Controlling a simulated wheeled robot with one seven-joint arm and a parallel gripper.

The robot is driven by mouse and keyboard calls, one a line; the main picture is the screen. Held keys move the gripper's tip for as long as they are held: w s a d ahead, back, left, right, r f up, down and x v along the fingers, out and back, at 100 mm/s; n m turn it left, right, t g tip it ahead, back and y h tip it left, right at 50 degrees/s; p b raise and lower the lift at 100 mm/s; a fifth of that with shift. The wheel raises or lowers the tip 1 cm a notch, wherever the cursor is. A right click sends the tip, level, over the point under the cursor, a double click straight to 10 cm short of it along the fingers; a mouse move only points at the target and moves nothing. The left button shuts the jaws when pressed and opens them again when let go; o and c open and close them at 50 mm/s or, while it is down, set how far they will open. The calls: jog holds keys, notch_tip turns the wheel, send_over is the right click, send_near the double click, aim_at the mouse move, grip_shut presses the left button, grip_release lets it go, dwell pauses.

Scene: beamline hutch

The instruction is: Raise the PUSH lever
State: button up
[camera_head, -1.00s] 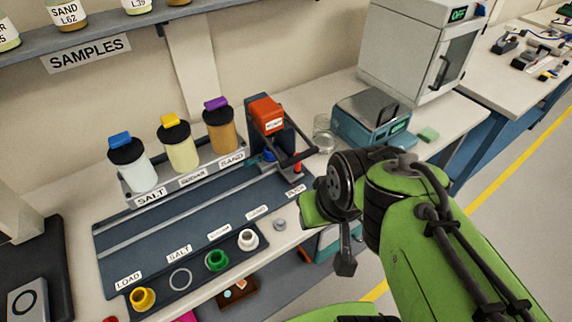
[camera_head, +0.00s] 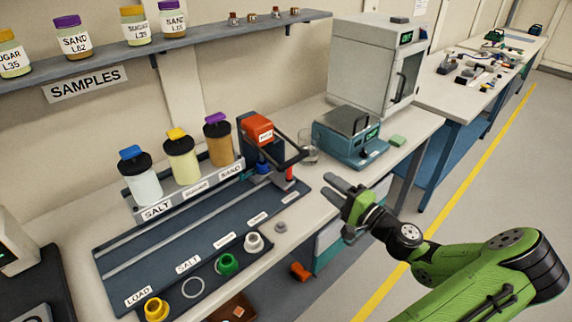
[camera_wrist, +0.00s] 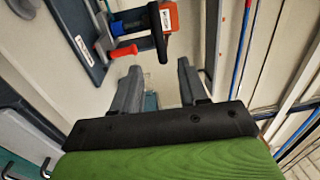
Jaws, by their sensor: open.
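The press-like unit has an orange-red block (camera_head: 259,129) with a white label and a black bar frame (camera_head: 287,148). A small red upright handle (camera_head: 289,174) stands at its front right, at the end of the dark board; I take it for the PUSH lever, but its label is too small to read. The wrist view shows the red handle (camera_wrist: 124,52) up and left of the fingertips, and the orange block (camera_wrist: 168,17) above. My gripper (camera_head: 338,206) is open and empty, right of the handle and apart from it. It also shows in the wrist view (camera_wrist: 158,66).
A glass beaker (camera_head: 309,148) and a teal scale (camera_head: 350,140) stand behind. The dark board (camera_head: 180,235) with jars and coloured cups lies left. A small grey knob (camera_head: 280,227) sits near the bench edge. Open floor (camera_head: 470,215) lies right.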

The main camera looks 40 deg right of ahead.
aim_at(296, 162)
jog(key=w, duration=1.4)
jog(key=shift+a+r+b, duration=0.3)
jog(key=shift+r, duration=0.1)
jog(key=shift+s, duration=0.1)
grip_shut()
